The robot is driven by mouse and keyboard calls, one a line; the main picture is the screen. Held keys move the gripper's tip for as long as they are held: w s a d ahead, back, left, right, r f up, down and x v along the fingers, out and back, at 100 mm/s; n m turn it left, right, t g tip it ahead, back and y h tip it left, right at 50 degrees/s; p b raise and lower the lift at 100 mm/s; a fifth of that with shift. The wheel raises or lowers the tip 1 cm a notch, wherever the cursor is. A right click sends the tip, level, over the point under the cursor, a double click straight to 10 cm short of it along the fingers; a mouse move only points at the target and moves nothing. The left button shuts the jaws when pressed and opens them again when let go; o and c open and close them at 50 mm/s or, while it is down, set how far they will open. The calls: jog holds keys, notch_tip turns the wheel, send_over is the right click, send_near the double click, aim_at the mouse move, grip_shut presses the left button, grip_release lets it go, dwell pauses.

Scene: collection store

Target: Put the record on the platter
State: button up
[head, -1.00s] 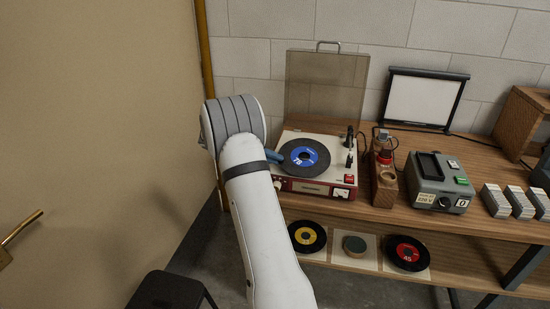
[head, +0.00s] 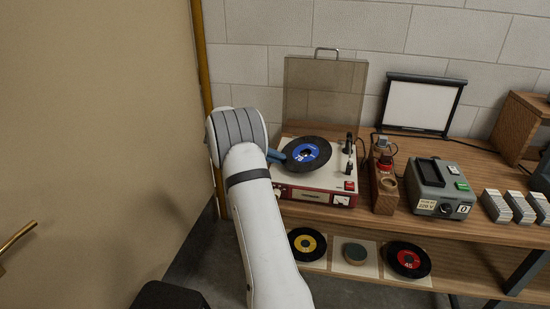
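The black record with a blue label marked 78 (head: 306,153) is over the left part of the record player (head: 318,198), slightly tilted. The platter is hidden under the record. My gripper (head: 277,156) shows as a small dark blue piece at the record's left edge, mostly hidden by my arm. It appears shut on the record, which moves with it. The player's tinted lid (head: 326,90) stands open behind, and the tonearm (head: 348,143) is at the right.
A wooden holder (head: 385,198) and a grey control box (head: 440,190) stand right of the player. A yellow-label record (head: 307,244), a round green-topped item (head: 355,253) and a red-label record (head: 407,260) lie on the lower shelf. A tan panel fills the left.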

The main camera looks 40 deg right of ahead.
jog(key=o, duration=0.5)
jog(key=b+v, duration=0.1)
jog(key=v, duration=0.6)
jog(key=shift+w+a+r, duration=0.1)
jog(key=shift+w+a, duration=0.05)
jog(key=shift+a, duration=0.15)
